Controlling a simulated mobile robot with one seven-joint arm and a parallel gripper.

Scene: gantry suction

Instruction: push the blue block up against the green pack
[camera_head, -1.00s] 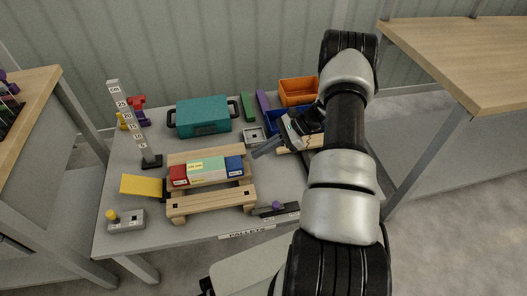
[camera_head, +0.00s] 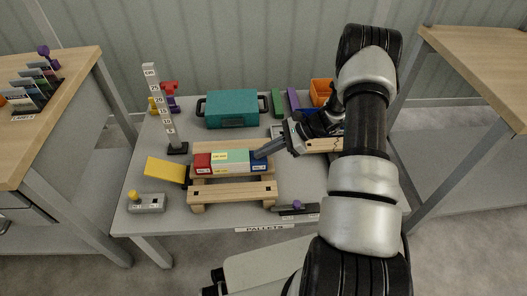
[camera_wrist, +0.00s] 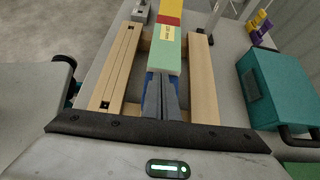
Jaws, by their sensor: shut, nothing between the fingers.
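The blue block (camera_head: 259,164) lies at the right end of a row on a wooden pallet (camera_head: 234,190). The green pack (camera_head: 231,167) lies to its left, with a red block (camera_head: 202,164) beyond. The blue block looks touching or nearly touching the green pack; I cannot tell if a thin gap is left. My gripper (camera_head: 260,154) is shut and empty, its fingertips at the blue block's right side. In the wrist view the shut fingers (camera_wrist: 159,92) cover most of the blue block (camera_wrist: 149,76), and the green pack (camera_wrist: 167,56) lies just beyond the tips.
A ruler post (camera_head: 161,105) and a yellow ramp-like piece (camera_head: 165,171) stand left of the pallet. A teal case (camera_head: 232,108) lies behind it. An orange bin (camera_head: 321,91) is at the back right. A dark tool (camera_head: 295,208) lies at the front right.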

